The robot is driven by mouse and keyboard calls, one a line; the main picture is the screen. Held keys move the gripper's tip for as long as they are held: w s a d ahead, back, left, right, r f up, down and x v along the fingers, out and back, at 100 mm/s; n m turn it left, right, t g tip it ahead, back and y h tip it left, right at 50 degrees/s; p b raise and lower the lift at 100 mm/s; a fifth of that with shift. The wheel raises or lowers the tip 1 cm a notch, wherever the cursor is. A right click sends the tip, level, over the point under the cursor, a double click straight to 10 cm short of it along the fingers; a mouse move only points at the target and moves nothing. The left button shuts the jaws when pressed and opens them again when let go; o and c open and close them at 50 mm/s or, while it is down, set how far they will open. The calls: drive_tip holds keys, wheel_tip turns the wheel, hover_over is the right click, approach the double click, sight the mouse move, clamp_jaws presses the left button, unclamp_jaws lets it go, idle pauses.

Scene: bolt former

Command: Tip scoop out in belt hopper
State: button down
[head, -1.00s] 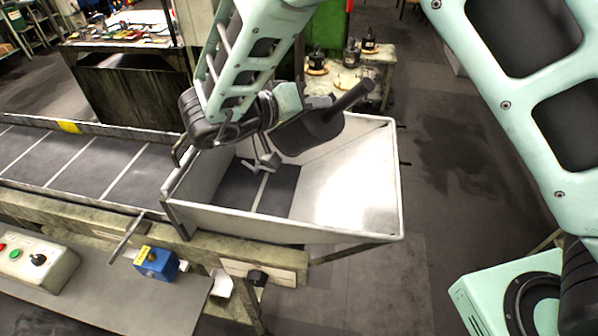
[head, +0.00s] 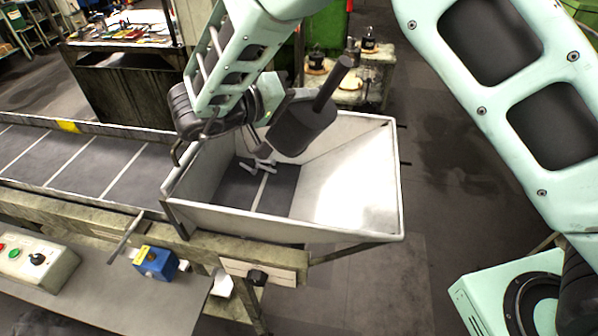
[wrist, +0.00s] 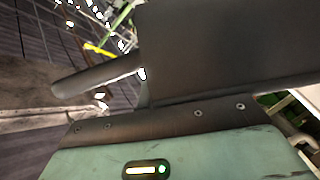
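The belt hopper (head: 345,190) is a pale, open-topped metal bin with sloping walls at the right end of the belt. My gripper (head: 276,103) is above its back left part and is shut on the dark scoop (head: 300,128). The scoop is tilted over the hopper, its handle (head: 332,84) pointing up and right. Several small grey pieces (head: 262,164) show just below the scoop; I cannot tell whether they are falling or lying. In the wrist view the dark scoop (wrist: 225,50) fills the upper right. The fingertips and the scoop's inside are hidden.
The dark belt (head: 75,160) with pale cross lines runs left from the hopper. A control box (head: 35,258) and a blue switch box (head: 156,263) are in front. A stand (head: 372,75) with dark parts is behind the hopper.

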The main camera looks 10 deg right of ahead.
wheel_tip(320, 180, up, 2)
drive_tip(key=shift+w, duration=0.15)
drive_tip(key=shift+s+d+r, duration=0.1)
drive_tip(key=shift+s+r, duration=0.1)
drive_tip(key=shift+r, duration=0.05)
wheel_tip(320, 180, down, 2)
drive_tip(key=shift+w, duration=0.15)
drive_tip(key=shift+r, duration=0.9)
drive_tip(key=shift+s+f, duration=0.2)
drive_tip(key=shift+s, duration=0.05)
drive_tip(key=shift+w+f, duration=0.1)
drive_tip(key=shift+f, duration=0.85)
drive_tip(key=shift+w+f, duration=0.2)
drive_tip(key=shift+f, duration=0.05)
drive_tip(key=shift+s+r, duration=0.2)
drive_tip(key=shift+w+f, duration=0.1)
